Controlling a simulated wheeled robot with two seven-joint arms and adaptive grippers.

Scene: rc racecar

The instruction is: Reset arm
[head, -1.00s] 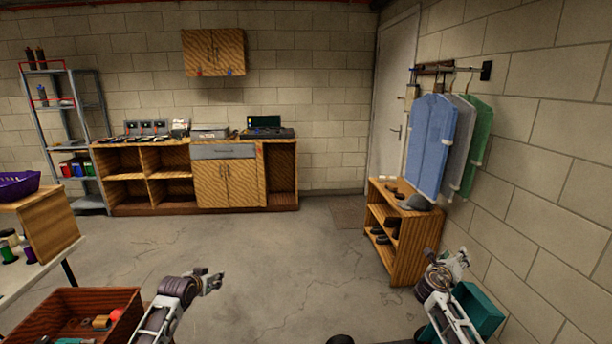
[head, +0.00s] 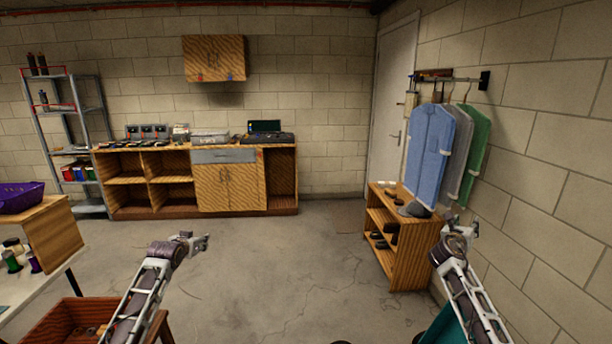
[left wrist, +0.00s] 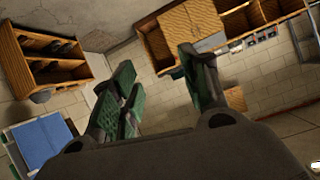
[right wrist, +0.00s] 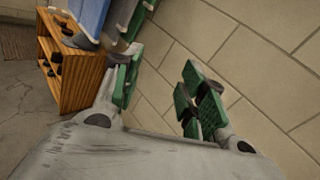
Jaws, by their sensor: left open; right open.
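My left gripper (head: 196,242) is raised over the open floor in the lower middle-left of the head view. In the left wrist view its green-padded fingers (left wrist: 160,95) stand apart with nothing between them. My right gripper (head: 462,228) is beside the wooden shoe rack at the right of the head view. In the right wrist view its fingers (right wrist: 163,90) are spread and empty, with the block wall behind them.
A wooden shoe rack (head: 412,265) stands by the right wall under hanging shirts (head: 430,150). A teal bin (head: 440,330) is partly hidden by my right arm. A wooden crate (head: 55,325) is at lower left, near a table. The floor (head: 290,260) between is clear.

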